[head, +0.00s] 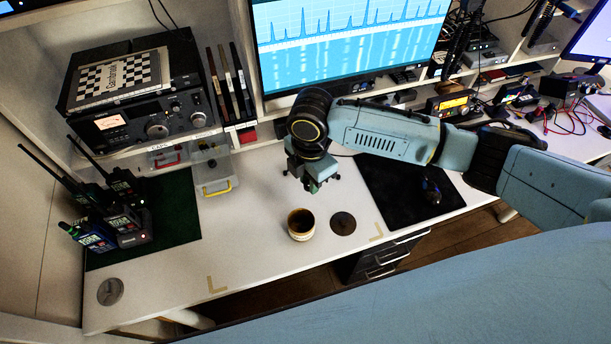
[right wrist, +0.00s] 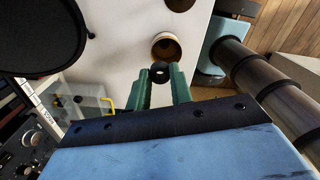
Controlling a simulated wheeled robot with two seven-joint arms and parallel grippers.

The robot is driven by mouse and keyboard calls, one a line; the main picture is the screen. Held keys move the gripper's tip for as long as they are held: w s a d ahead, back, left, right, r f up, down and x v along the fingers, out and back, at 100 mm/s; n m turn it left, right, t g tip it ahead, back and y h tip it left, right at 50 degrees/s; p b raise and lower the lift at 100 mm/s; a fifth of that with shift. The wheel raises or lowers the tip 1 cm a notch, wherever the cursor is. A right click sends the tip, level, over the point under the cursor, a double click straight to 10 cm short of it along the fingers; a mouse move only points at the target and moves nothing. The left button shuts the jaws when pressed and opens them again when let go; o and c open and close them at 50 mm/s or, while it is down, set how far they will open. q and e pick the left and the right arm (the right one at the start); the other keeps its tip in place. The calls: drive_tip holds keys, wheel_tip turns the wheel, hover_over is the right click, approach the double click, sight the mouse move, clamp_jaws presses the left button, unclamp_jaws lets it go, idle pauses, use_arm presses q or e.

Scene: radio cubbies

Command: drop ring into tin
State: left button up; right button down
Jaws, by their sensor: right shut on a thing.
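The tin (head: 301,232), a small round cup with a pale outside and a brown inside, stands upright and open on the white desk. It also shows in the right wrist view (right wrist: 166,38), just beyond the fingertips. My right gripper (head: 313,187) is above the desk, behind the tin in the head view and apart from it. In the right wrist view, its green fingers (right wrist: 161,76) are shut on a small dark ring (right wrist: 160,69). The ring cannot be made out in the head view. My left gripper is not in view.
A dark round desk inset (head: 343,223) lies right of the tin, with a black mat (head: 395,190) and mouse (head: 431,192) beyond. Handheld radios (head: 95,232) stand on a green mat (head: 178,212) at left. A clear drawer (head: 213,175) sits behind. The desk front is clear.

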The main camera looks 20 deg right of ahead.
drive_tip(key=n, duration=0.1)
drive_tip(key=a+n, duration=0.1)
drive_tip(key=shift+s+f+n+p, duration=0.3)
drive_tip(key=shift+s+f+p, duration=0.05)
wheel_tip(320, 180, down, 6)
drive_tip(key=n+b, duration=0.1)
drive_tip(key=b, duration=0.6)
drive_tip(key=shift+f, duration=0.2)
drive_tip(key=shift+s, duration=0.1)
drive_tip(key=c, duration=1.2)
unclamp_jaws()
drive_tip(key=shift+o, duration=0.2)
wheel_tip(320, 180, up, 14)
drive_tip(key=p, duration=0.1)
drive_tip(key=shift+f, duration=0.25)
drive_tip(key=shift+a, duration=0.1)
